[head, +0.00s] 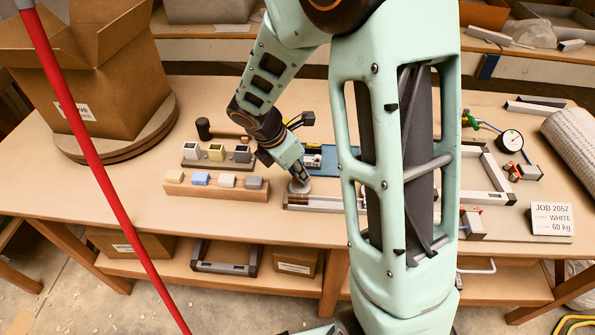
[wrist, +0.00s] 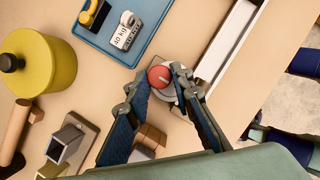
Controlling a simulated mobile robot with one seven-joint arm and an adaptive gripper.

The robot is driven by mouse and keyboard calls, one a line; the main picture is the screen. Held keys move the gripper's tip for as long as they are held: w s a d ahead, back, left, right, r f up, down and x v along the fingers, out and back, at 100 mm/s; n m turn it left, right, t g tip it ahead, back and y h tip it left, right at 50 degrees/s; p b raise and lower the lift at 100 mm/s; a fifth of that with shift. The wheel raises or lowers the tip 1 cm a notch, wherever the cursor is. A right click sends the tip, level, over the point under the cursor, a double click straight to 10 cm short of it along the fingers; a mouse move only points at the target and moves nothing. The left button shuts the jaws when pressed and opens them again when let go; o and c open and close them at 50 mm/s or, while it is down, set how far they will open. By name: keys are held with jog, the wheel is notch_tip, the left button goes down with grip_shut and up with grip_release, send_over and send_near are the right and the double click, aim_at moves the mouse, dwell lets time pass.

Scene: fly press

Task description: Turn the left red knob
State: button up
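A round red knob (wrist: 160,77) with a pale pointer line sits on a light grey round base (wrist: 168,93) in the wrist view. My gripper (wrist: 160,73) is over it, with one fingertip close against each side of the knob, so it looks shut on it. In the head view my gripper (head: 301,178) points down at the grey round base (head: 299,187) on the workbench, left of the metal rail. The knob itself is hidden there by the fingers. A second red knob cannot be made out clearly behind my arm.
A wooden block rack (head: 215,190) is left of my gripper. A pressure gauge (head: 511,140) and a job card (head: 552,218) are at the right.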

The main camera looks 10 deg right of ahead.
grip_shut()
jog(key=shift+m, duration=0.3)
jog(key=m, duration=0.1)
jog(key=m+g+p, duration=0.1)
jog(key=m, duration=0.1)
jog(key=shift+w+a+r+h+p, duration=0.1)
jog(key=shift+w+h+p, duration=0.1)
jog(key=shift+h+p, duration=0.1)
jog(key=m+g+p, duration=0.1)
jog(key=m+g, duration=0.1)
jog(key=m, duration=0.3)
jog(key=shift+w+p, duration=0.2)
jog(key=shift+p, duration=0.1)
jog(key=m+g, duration=0.1)
jog(key=m, duration=0.1)
jog(key=m+y+p, duration=0.1)
jog(key=m, duration=0.1)
jog(key=shift+w+m+g, duration=0.15)
jog(key=shift+m+g, duration=0.15)
jog(key=shift+g, duration=0.1)
jog(key=shift+w+d+m+g+y+p, duration=0.15)
jog(key=shift+m+y+p, duration=0.1)
jog(key=shift+m, duration=0.5)
jog(key=shift+s+d+m+g+y+p, duration=0.1)
jog(key=shift+m+g+y, duration=0.15)
jog(key=shift+m, duration=0.55)
jog(key=shift+w+d+m+g+y+p, duration=0.1)
jog(key=shift+m+y+p, duration=0.15)
jog(key=shift+m, duration=0.5)
